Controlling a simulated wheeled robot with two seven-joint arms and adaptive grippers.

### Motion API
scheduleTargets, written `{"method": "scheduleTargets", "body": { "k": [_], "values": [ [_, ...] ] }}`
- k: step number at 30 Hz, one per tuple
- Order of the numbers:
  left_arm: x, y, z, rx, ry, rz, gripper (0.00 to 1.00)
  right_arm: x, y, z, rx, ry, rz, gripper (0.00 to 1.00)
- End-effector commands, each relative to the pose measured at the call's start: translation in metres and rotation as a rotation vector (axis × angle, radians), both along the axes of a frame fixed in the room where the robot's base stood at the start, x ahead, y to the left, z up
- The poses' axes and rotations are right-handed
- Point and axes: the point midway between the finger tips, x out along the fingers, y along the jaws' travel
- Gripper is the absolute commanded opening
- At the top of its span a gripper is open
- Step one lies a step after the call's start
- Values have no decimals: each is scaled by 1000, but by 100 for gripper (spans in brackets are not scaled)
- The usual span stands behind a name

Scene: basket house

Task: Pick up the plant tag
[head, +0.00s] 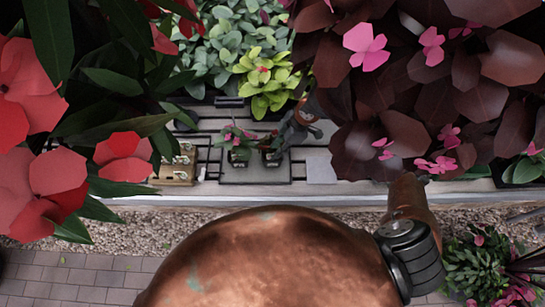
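I cannot clearly make out the plant tag. My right gripper (282,146) reaches down at the middle of the planting table, its arm partly hidden by the dark red foliage. Its fingertips are close to two small potted plants on a dark grey tray (255,174). The left pot (238,157) holds a pink and green seedling; the right pot (271,158) is directly by the gripper. The fingers are small and dark, so their opening is unclear. My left gripper is not in view.
A small wooden holder (176,173) with metal rings stands left of the tray. A flat pale grey panel (321,170) lies to its right. Large red flowers (42,188) and dark red foliage (375,125) hang over both sides. Gravel (150,232) lies before the table.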

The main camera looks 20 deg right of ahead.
Motion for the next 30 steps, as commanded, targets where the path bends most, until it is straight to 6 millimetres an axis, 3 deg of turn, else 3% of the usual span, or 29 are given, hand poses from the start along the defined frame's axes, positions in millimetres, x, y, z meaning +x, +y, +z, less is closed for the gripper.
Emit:
{"method": "scheduleTargets", "body": {
  "k": [10,18,30],
  "values": [
    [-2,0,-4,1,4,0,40,7,11,-43,2,2,-1,25],
    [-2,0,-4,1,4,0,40,8,13,-47,3,-1,-2,25],
    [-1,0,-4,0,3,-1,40,8,13,-47,3,-1,-2,0]
  ]
}}
